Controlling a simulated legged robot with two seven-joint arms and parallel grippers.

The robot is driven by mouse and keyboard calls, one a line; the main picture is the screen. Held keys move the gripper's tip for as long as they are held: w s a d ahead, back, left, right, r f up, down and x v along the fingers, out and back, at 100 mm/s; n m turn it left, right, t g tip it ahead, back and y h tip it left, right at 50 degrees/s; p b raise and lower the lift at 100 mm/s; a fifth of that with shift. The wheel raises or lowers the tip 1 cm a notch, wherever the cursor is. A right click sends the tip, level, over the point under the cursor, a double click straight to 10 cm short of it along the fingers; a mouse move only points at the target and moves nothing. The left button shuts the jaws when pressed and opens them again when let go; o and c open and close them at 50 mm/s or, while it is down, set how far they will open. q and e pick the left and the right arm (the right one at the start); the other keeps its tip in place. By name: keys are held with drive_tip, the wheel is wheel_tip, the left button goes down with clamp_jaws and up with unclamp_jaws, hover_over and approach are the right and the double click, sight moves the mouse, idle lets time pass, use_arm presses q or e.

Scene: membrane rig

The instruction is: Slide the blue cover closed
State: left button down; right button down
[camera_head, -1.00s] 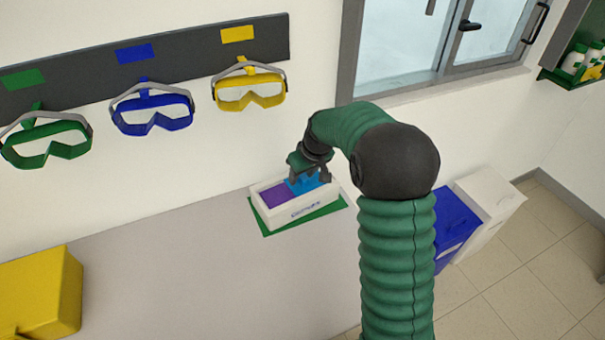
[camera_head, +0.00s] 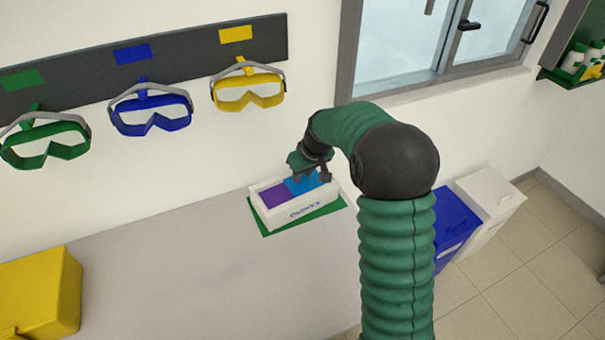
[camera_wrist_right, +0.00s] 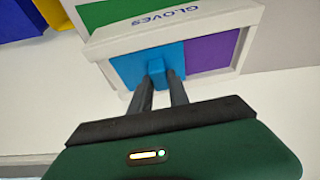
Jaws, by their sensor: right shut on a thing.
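A white box (camera_head: 298,213) with lettering on its front stands on a green mat (camera_head: 265,230) at the back of the table. The blue cover (camera_head: 300,186) lies over the right part of the box's top. A purple area (camera_head: 274,196) shows beside it on the left. In the right wrist view, the blue cover (camera_wrist_right: 132,68) has a small raised blue handle (camera_wrist_right: 155,67), and the purple area (camera_wrist_right: 209,53) lies to its right. My right gripper (camera_head: 311,177) reaches down onto the cover. Its fingers (camera_wrist_right: 161,82) are shut on the handle. My left gripper is out of view.
Green, blue and yellow goggles (camera_head: 248,92) hang on the wall rail behind. A yellow box (camera_head: 40,295) stands at the table's left. Blue and white bins (camera_head: 488,205) stand on the floor to the right. The middle of the table is clear.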

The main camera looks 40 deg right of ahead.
idle(0.7)
drive_tip(key=a, duration=0.3)
drive_tip(key=w+a+p, duration=0.1)
drive_tip(key=a, duration=0.5)
drive_tip(key=shift+w+a, duration=0.1)
drive_tip(key=shift+w, duration=0.25)
drive_tip(key=c, duration=1.2)
unclamp_jaws()
drive_tip(key=shift+d+f, duration=0.1)
drive_tip(key=shift+d, duration=0.1)
drive_tip(key=shift+c, duration=0.2)
drive_tip(key=v, duration=1.6)
drive_tip(key=shift+r, duration=0.4)
